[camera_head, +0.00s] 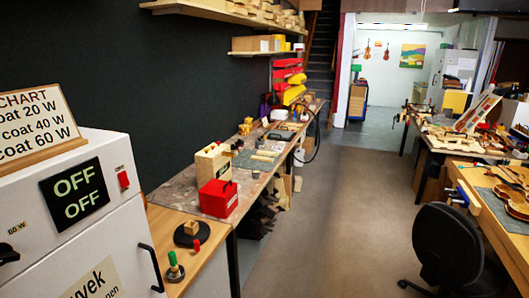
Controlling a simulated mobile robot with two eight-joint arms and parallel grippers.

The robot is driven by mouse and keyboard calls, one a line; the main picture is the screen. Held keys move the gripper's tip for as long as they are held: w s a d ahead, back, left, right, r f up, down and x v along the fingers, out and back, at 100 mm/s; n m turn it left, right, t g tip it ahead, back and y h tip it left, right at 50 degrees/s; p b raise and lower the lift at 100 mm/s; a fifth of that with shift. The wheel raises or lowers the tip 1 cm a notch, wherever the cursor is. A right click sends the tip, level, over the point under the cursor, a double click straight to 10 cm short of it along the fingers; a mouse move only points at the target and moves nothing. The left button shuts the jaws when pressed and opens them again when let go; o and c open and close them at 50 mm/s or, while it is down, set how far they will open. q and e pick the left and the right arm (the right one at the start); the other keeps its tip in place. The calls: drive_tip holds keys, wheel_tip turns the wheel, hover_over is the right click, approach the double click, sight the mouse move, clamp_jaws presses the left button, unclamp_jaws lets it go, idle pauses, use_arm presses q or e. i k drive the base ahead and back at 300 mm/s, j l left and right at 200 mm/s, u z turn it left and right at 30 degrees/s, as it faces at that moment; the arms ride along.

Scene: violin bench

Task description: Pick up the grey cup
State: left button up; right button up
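I cannot make out a grey cup in the head view. Several small items stand on the long workbench (165,198) along the dark wall, but the far ones are too small to tell apart. Neither of my grippers shows clearly in this view.
A white cabinet (128,230) with an "OFF" display (75,194) and a chart sign (38,122) stands close at left. A red box (218,198) sits on the bench. A black chair (447,250) and violin benches stand at right. The middle floor (345,200) is clear.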

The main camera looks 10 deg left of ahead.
sight(256, 173)
drive_tip(key=i+u, duration=0.15)
drive_tip(key=i, duration=0.35)
drive_tip(key=i+l+u, duration=0.1)
drive_tip(key=i, duration=0.4)
drive_tip(key=i+l+u, duration=0.15)
drive_tip(key=i, duration=0.35)
drive_tip(key=i+l+u, duration=0.1)
drive_tip(key=i+l, duration=0.25)
drive_tip(key=i, duration=0.15)
drive_tip(key=i+l+u, duration=0.15)
drive_tip(key=i, duration=0.35)
drive_tip(key=i+l+u, duration=0.15)
drive_tip(key=i+l, duration=0.25)
drive_tip(key=i, duration=0.05)
